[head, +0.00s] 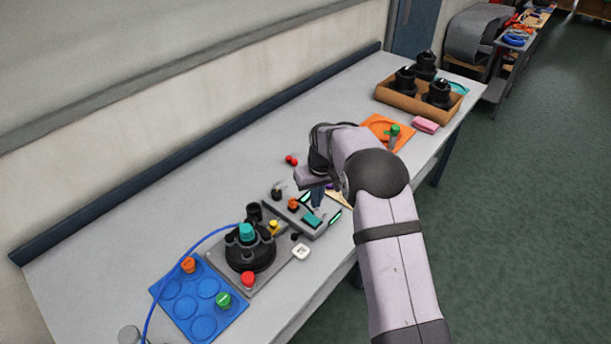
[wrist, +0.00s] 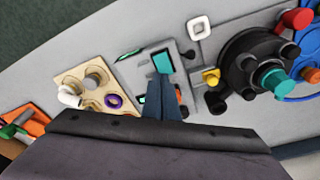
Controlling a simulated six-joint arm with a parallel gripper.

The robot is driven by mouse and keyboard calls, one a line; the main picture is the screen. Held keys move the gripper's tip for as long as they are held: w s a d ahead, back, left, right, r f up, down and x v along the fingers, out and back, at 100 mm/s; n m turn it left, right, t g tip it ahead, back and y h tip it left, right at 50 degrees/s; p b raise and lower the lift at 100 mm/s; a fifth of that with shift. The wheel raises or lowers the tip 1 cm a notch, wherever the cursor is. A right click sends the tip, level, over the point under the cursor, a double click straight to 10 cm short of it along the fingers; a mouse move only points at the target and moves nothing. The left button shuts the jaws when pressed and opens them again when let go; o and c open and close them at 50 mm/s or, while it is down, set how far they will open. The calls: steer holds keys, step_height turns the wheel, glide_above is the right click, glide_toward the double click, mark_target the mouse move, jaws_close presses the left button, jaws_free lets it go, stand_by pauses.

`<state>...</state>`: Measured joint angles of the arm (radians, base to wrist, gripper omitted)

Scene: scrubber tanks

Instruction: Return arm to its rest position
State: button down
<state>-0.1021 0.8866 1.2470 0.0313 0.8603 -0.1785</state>
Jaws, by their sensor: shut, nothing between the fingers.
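My gripper (head: 318,196) is shut and empty, pointing down over a grey control panel (head: 306,221) near the front edge of the bench. In the wrist view its fingertips (wrist: 164,78) are together and overlap the lower edge of the panel's teal square button (wrist: 163,62). I cannot tell whether they touch it. My arm reaches in from the lower right and hides part of the bench behind the panel.
Left of the panel stand a black round fixture (head: 250,258) with a teal cap and a blue tray (head: 183,309). A tan board (wrist: 97,88) lies beside the panel. An orange mat (head: 377,127) and a cardboard box (head: 403,101) sit farther back. The bench's wall side is mostly clear.

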steer(key=shift+m+g, duration=0.6)
steer(key=shift+g, duration=0.3)
steer(key=s+f, duration=0.4)
steer(key=s, duration=0.1)
steer(key=s+d+f, duration=0.1)
steer(key=s+f, duration=0.1)
steer(key=shift+s, duration=0.2)
steer(key=shift+g, duration=0.9)
steer(key=s, duration=0.3)
steer(key=s+f, duration=0.1)
steer(key=s, duration=0.1)
steer(key=s+d, duration=0.1)
steer(key=s, duration=0.2)
steer(key=shift+s+f, duration=0.25)
steer(key=shift+s, duration=0.05)
steer(key=s+d+r+m+g, duration=0.15)
steer(key=s+r, duration=0.25)
steer(key=s, duration=0.6)
steer(key=s+d+r, duration=0.2)
steer(key=s+r, duration=0.1)
steer(key=s, duration=0.7)
step_height(320, 180, up, 6)
steer(key=w+t+b, duration=0.1)
steer(key=w+t, duration=0.1)
steer(key=t, duration=0.1)
steer(key=shift+d+f, duration=0.15)
steer(key=shift+d, duration=0.3)
